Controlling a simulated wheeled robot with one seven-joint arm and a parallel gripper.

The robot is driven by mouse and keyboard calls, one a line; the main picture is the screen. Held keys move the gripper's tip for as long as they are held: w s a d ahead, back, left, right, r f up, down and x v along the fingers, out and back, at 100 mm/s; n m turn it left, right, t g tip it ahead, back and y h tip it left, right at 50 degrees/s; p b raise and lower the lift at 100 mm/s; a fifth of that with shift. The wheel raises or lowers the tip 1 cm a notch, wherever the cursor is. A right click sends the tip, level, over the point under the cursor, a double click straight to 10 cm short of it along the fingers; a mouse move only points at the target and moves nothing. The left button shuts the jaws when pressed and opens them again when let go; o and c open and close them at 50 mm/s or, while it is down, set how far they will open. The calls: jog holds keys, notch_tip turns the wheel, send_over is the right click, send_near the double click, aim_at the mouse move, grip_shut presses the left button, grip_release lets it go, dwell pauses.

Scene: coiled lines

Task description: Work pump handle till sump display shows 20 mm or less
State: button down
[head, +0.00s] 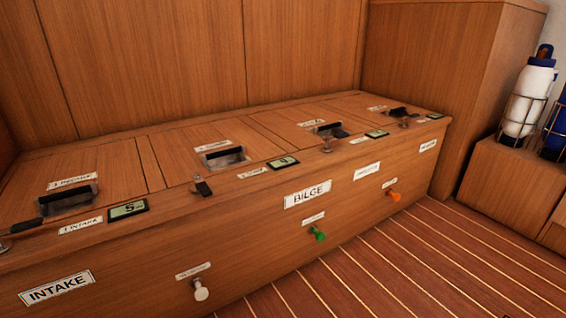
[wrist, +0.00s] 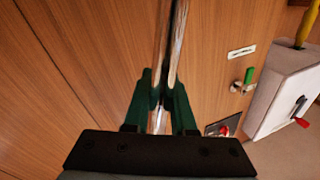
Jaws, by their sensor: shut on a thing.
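In the wrist view my gripper (wrist: 160,98) has its green fingers closed on a shiny metal rod (wrist: 176,45). The rod runs up out of the top of that view, so its ends are hidden. I take it for the pump handle, but no label on it shows. My gripper is not in the head view. No display marked sump can be made out. Small displays sit along the bench top in the head view; the nearest display (head: 128,209) seems to read 5, and it lies beside an intake label.
A wooden bench (head: 240,235) with labelled hatches and coloured pull knobs fills the head view. White and blue bottles (head: 527,98) stand in racks at right. The striped floor (head: 400,265) is clear.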

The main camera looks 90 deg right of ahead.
jog(key=shift+w+a+f, duration=0.1)
jog(key=shift+a+f, duration=0.05)
jog(key=shift+f, duration=0.25)
jog(key=w+n, duration=0.1)
jog(key=w+a+p, duration=0.1)
jog(key=w+a+n, duration=0.1)
jog(key=shift+w+n+y+p, duration=0.25)
jog(key=shift+n+y+p, duration=0.05)
jog(key=shift+y+p, duration=0.1)
jog(key=shift+w+a+f+n+g, duration=0.1)
jog(key=shift+w+a+n+g, duration=0.35)
jog(key=shift+w, duration=0.3)
jog(key=c, duration=1.2)
grip_release()
jog(key=shift+d, duration=0.1)
jog(key=o, duration=0.5)
jog(key=shift+r, duration=0.25)
jog(key=shift+o, duration=0.2)
